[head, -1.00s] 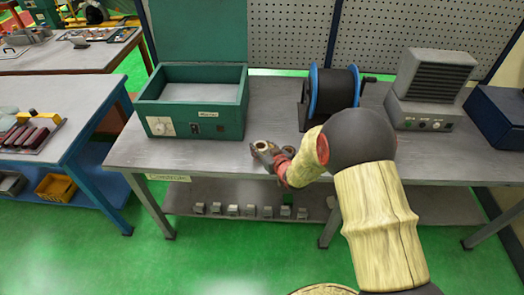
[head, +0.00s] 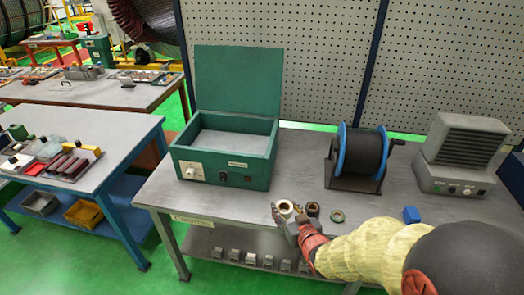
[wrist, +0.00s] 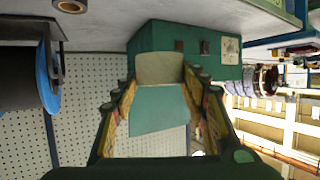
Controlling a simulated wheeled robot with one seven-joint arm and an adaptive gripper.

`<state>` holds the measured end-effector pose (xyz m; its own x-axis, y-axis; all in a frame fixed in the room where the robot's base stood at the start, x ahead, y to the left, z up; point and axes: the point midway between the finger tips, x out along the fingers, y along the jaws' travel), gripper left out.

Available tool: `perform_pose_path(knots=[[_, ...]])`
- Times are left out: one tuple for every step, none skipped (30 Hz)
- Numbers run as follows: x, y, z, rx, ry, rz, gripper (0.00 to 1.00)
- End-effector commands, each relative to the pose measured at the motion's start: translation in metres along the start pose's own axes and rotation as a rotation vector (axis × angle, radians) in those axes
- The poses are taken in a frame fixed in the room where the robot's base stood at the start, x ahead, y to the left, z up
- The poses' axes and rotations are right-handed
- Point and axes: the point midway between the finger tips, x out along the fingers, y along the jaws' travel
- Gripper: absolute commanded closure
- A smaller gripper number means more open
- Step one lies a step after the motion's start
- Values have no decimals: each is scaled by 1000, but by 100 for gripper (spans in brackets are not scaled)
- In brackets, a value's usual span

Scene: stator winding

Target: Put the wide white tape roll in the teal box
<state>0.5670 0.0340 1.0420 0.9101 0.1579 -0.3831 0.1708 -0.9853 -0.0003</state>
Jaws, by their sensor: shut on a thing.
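The wide white tape roll (head: 286,206) is held between the fingertips of my gripper (head: 288,213), near the front edge of the grey workbench. In the wrist view, my gripper (wrist: 158,92) is shut on the roll (wrist: 160,67), which shows as a pale beige band between the fingers. The teal box (head: 222,163) stands on the bench to the left of and behind my gripper, with its lid raised and a pale surface inside. The box also shows in the wrist view (wrist: 190,42), upside down behind the roll.
A black spool with blue flanges (head: 343,150) and a grey vented unit (head: 462,155) stand farther right. A pegboard is behind.

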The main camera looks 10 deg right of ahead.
Motion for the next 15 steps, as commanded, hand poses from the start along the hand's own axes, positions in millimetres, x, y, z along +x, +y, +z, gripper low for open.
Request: perform_pose_path(knots=[[2,4,-11,5,6,13,83],[4,7,-11,9,1,23,83],[7,11,-8,17,-1,40,83],[10,14,0,24,-6,51,83],[13,17,6,28,-7,64,83],[16,21,16,35,-8,79,83],[19,23,24,39,-9,91,83],[21,26,34,45,-9,102,83],[23,29,45,50,-9,117,83],[24,30,56,53,-10,126,83],[26,32,67,57,-10,135,83],[27,33,82,61,-11,145,83],[27,34,92,64,-10,152,83],[28,35,101,66,-9,159,83],[28,34,114,67,-8,161,83]])
